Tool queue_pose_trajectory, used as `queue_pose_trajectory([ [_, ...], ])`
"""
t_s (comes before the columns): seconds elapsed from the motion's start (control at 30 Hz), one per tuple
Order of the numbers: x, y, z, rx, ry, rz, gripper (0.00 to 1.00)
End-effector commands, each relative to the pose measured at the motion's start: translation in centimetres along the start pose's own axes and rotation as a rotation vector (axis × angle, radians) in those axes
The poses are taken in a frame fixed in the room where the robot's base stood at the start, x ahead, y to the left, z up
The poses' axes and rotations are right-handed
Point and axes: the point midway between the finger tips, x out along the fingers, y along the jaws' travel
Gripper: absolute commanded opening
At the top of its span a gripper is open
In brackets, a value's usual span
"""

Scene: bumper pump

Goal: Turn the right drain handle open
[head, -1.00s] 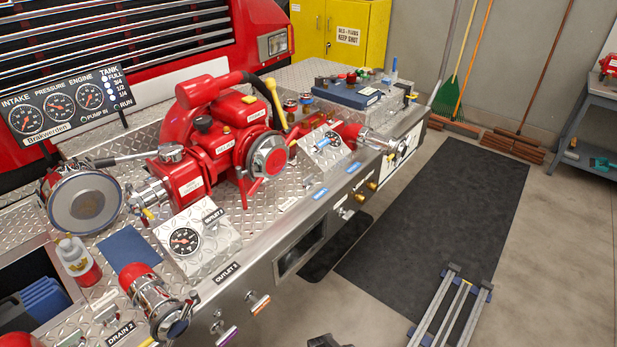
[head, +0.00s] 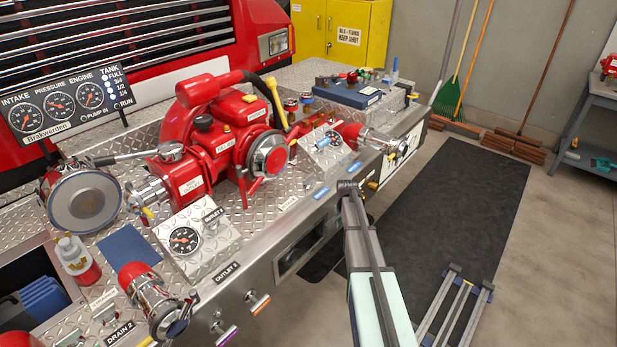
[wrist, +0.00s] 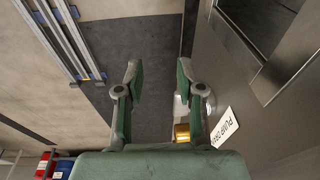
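In the wrist view my gripper (wrist: 158,72) is open and empty, its two green fingers spread over the dark floor mat. A brass fitting (wrist: 182,133) on the steel front panel is close to the right finger and partly hidden by it; a pale metal part (wrist: 181,106) sits beside it. A white label (wrist: 226,127), partly readable as "PUMP", is next to them. In the head view a brass knob (head: 373,185) shows on the panel just right of my arm. I cannot tell which part is the right drain handle.
The steel front panel (wrist: 222,78) runs close along the right in the wrist view, with a recessed opening. A ladder-like frame (head: 457,308) lies on the floor right of my arm. The dark mat (head: 445,215) is otherwise clear.

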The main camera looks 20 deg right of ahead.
Motion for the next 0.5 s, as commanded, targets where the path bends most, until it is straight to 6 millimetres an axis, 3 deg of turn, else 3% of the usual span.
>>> queue_pose_trajectory([
  [0.03, -1.7, -1.1, -3.3, 0.042, 0.028, -0.019, 0.38],
  [0.1, -3.9, -1.7, -6.6, 0.097, 0.060, -0.039, 0.38],
  [0.27, -8.6, -2.9, -12.4, 0.192, 0.112, -0.078, 0.38],
  [0.37, -11.6, -4.8, -13.7, 0.207, 0.109, -0.083, 0.38],
  [0.5, -16.6, -9.6, -12.1, 0.160, 0.047, -0.053, 0.38],
])
